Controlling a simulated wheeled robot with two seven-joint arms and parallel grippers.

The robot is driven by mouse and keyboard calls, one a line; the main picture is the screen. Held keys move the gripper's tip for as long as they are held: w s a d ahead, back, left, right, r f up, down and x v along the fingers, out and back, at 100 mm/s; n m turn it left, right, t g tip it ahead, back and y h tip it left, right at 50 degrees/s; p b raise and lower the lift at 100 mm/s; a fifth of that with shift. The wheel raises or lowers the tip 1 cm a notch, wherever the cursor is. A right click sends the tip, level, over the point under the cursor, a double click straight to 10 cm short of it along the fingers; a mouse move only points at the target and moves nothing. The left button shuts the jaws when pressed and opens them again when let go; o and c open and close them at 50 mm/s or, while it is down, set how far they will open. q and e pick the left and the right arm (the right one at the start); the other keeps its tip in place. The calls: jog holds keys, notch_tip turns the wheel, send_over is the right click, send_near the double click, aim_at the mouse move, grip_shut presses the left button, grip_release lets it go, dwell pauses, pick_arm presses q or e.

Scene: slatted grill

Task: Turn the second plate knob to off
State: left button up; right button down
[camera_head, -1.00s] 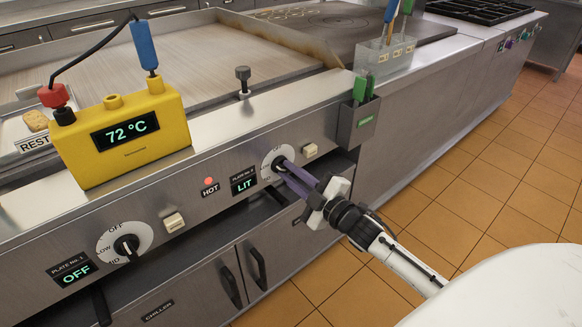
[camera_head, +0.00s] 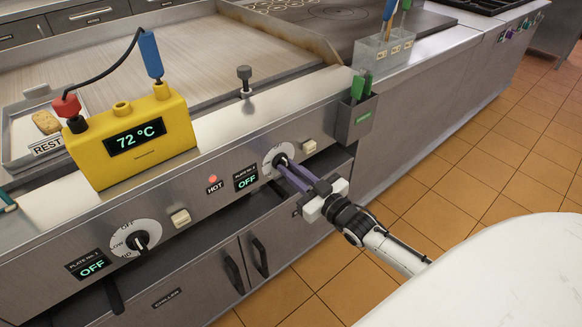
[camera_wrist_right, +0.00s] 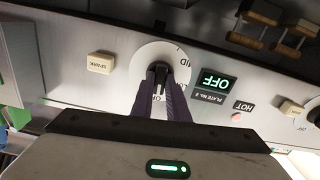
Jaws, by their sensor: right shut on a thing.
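The second plate knob (camera_head: 279,160) has a white dial and a black grip, on the grill's front panel. My right gripper (camera_head: 286,167) is shut on its black grip; the purple fingers hide part of the dial. In the right wrist view the fingers (camera_wrist_right: 159,82) flank the black grip (camera_wrist_right: 160,70), with the dial's white face around them. The Plate No. 2 display (camera_head: 246,178) reads OFF in green, and it reads OFF in the wrist view too (camera_wrist_right: 214,81). My left gripper is not in view.
A yellow thermometer box (camera_head: 132,138) showing 72 °C stands on the ledge. A holder with green-handled tools (camera_head: 356,117) hangs right of the knob.

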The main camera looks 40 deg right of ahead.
jog(key=shift+m, duration=0.7)
jog(key=c, duration=1.7)
grip_release()
jog(key=shift+s, duration=0.1)
jog(key=s, duration=0.6)
jog(key=s+d, duration=0.1)
jog(key=s, duration=0.3)
jog(key=shift+p, duration=0.3)
jog(key=shift+s+a+f, duration=0.1)
jog(key=shift+a, duration=0.05)
jog(key=s+a+f+g, duration=0.3)
jog(key=s+a+f, duration=0.2)
jog(key=a, duration=0.1)
jog(key=s+a+f+n+g, duration=0.1)
jog(key=s+a+f+g, duration=0.2)
jog(key=s+a+f, duration=0.2)
jog(key=s+a+f+g+y, duration=0.1)
jog(key=s+a+f+g, duration=0.2)
jog(key=s+a+f, duration=0.2)
jog(key=shift+s+a+f+g, duration=0.2)
jog(key=shift+s+a, duration=0.35)
jog(key=shift+a, duration=0.3)
jog(key=shift+s+a+f+g, duration=0.1)
jog(key=shift+s+a+f, duration=0.1)
jog(key=shift+s+a, duration=0.45)
